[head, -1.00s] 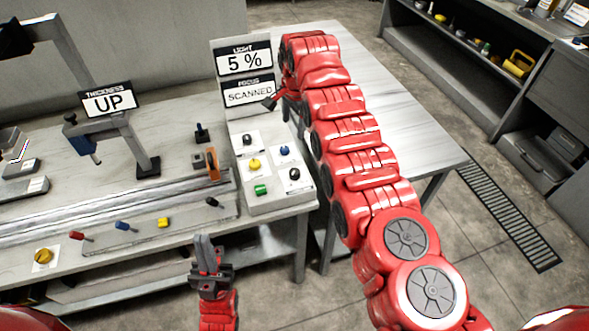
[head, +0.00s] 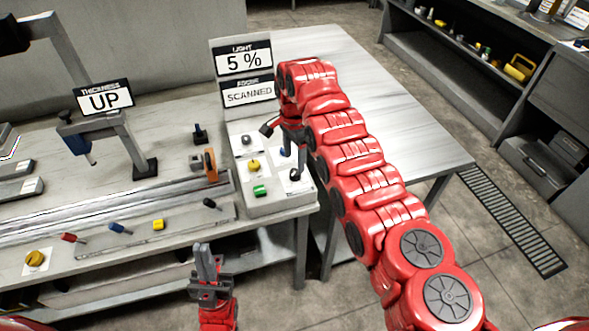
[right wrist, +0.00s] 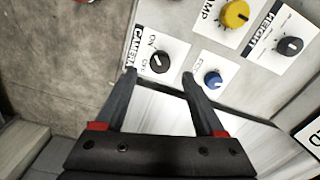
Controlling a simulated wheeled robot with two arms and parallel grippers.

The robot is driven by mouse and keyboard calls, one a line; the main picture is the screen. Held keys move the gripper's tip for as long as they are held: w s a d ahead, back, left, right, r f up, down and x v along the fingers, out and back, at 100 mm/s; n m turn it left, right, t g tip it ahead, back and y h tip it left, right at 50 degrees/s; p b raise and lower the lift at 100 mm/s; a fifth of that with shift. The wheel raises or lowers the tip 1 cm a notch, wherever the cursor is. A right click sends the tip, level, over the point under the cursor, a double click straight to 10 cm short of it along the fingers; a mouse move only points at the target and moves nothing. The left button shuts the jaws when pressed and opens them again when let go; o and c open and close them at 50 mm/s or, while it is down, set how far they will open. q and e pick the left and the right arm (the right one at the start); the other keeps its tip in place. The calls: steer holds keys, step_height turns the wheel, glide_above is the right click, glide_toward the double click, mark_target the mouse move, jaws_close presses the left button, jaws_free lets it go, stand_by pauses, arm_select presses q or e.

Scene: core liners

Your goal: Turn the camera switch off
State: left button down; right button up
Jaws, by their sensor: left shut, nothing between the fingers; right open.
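The camera switch is a black rotary knob (right wrist: 160,62) on a white plate marked CAMERA, ON and OFF in the right wrist view. In the head view the knob (head: 295,174) is at the control box's front right. My right gripper (right wrist: 159,76) is open, its fingertips close to the knob, one to each side in the picture; contact cannot be told. In the head view this gripper (head: 293,160) hangs over the box, partly hiding the knobs. My left gripper (head: 205,252) is shut and empty in front of the bench.
A blue knob (right wrist: 212,80) is close to one right fingertip. A yellow knob (head: 253,165) and a green switch (head: 260,191) share the control box (head: 282,204). Signs read light 5 % (head: 243,60) and focus SCANNED (head: 246,92). A bare table (head: 385,105) is behind the right arm.

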mark_target(295, 172)
step_height(295, 172, down, 6)
steer(key=shift+w+r, duration=0.1)
jaws_close()
stand_by(0.5)
